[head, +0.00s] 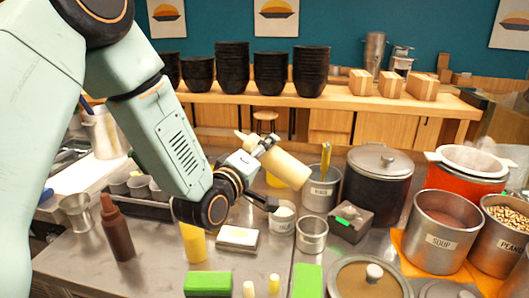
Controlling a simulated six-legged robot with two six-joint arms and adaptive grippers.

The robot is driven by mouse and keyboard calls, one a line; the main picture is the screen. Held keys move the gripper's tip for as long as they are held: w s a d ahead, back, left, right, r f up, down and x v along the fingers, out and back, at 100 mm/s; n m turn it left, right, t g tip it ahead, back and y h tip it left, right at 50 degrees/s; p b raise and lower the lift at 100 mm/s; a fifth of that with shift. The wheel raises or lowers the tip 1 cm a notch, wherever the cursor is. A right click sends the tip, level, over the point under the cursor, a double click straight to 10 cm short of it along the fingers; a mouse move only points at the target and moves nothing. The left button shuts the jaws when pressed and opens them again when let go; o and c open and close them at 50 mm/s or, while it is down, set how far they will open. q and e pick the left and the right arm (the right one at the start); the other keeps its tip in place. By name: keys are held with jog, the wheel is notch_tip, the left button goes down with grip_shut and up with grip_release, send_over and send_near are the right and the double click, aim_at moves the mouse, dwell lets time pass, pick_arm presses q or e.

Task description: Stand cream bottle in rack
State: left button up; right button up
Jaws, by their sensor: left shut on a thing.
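The cream bottle (286,168) is pale and cylindrical. It is held well above the counter, tilted, its narrow tip pointing up and left and its base down and right. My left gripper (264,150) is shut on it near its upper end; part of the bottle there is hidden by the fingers. A dark rack-like tray (96,205) with several grey cups sits on the counter at the left, partly behind my left arm; I cannot tell whether it is the rack for bottles. My right gripper is not in view.
A brown bottle (117,232) stands upright at the left. A metal cup (312,236), black pot (376,190) and soup pot (440,235) crowd the right.

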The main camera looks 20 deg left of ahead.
pick_arm(q)
jog(key=m+p, duration=0.1)
jog(key=m, duration=0.4)
jog(key=shift+s, duration=0.15)
jog(key=m, duration=0.3)
jog(key=shift+m, duration=0.4)
jog(key=m, duration=0.2)
jog(key=shift+m+p, duration=0.3)
jog(key=shift+m, duration=0.7)
jog(key=shift+f, duration=0.1)
